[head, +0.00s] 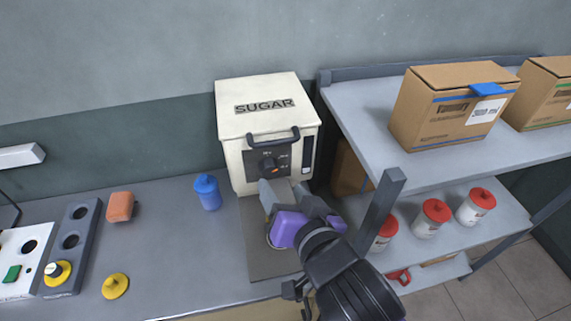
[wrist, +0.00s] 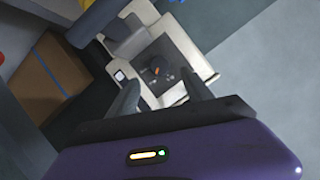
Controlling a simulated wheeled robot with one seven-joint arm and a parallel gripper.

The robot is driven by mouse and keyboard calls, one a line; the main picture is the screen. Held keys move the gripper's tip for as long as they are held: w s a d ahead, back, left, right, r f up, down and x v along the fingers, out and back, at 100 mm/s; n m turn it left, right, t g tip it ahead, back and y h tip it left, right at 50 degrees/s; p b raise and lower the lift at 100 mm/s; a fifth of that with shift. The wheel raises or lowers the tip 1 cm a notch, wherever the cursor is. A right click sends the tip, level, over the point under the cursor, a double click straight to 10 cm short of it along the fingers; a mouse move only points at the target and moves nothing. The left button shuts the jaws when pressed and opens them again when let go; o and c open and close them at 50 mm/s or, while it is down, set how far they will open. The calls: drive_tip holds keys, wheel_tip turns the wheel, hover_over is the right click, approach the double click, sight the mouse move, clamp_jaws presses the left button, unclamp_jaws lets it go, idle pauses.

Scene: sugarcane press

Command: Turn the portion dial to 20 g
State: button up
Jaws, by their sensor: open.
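The portion dial (head: 267,163) is a dark knob with an orange mark, set in a black panel on the front of a cream sugar dispenser (head: 231,128) lettered SUGAR. The orange mark sits at the knob's lower right in the head view. Small pale labels surround the dial but are too small to read. The dial also shows in the wrist view (wrist: 156,69), ahead of my fingertips and roughly between them. My purple gripper (head: 283,189) is open and empty, just in front of and below the dial, apparently not touching it.
A dark bar handle (head: 274,139) juts out above the dial. A blue-lidded container (head: 208,193) stands left on the counter. A grey shelf unit (head: 365,108) with boxes (head: 452,105) and red-lidded jars (head: 431,218) stands close on the right.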

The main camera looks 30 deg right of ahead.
sight(271, 172)
drive_tip(key=shift+p+x, duration=0.8)
drive_tip(key=shift+x, duration=3.1)
clamp_jaws()
